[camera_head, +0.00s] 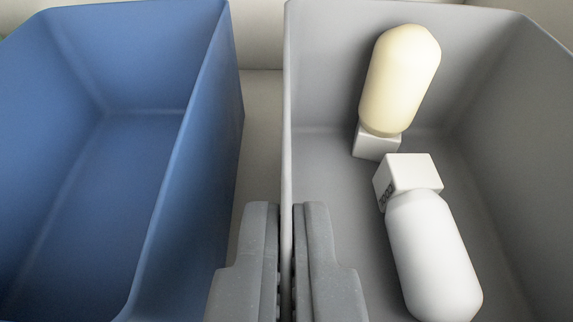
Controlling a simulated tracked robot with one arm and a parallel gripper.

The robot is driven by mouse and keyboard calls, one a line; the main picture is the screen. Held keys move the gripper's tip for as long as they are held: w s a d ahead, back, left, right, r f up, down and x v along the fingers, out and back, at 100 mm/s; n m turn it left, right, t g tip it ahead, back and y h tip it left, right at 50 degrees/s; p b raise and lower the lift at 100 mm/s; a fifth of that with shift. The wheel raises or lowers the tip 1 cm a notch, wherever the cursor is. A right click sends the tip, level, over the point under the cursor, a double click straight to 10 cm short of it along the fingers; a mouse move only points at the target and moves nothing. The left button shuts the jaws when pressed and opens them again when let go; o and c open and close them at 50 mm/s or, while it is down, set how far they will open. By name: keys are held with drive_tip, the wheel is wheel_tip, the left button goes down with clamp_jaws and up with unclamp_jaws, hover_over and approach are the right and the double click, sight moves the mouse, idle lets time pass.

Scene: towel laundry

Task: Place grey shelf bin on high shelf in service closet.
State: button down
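The grey shelf bin (335,80) fills the right half of the view, open side towards me. It holds a cream bottle (400,80) with a white cap, and a white bottle (432,255) lying with its white cap towards the cream one. My gripper (287,212) is at the bottom middle, with one finger on each side of the bin's left wall. The fingers are close together and look shut on that thin wall. The bin's near end and underside are out of view.
A blue bin (140,85), empty where I can see inside, stands just left of the grey bin. A narrow gap separates them, with a pale surface (262,110) showing in it. A pale wall (258,35) is behind.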

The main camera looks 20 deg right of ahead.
drive_tip(key=w+p, duration=0.1)
drive_tip(key=w, duration=0.1)
drive_tip(key=shift+w+d+r+p, duration=0.2)
drive_tip(key=shift+w+d+p, duration=0.1)
drive_tip(key=shift+d+p, duration=0.1)
drive_tip(key=shift+f+b, duration=0.8)
drive_tip(key=shift+f, duration=0.15)
drive_tip(key=c, duration=1.7)
unclamp_jaws()
drive_tip(key=b+v, duration=0.1)
drive_tip(key=v, duration=1.1)
drive_tip(key=shift+r+b, duration=0.15)
drive_tip(key=shift+b, duration=0.25)
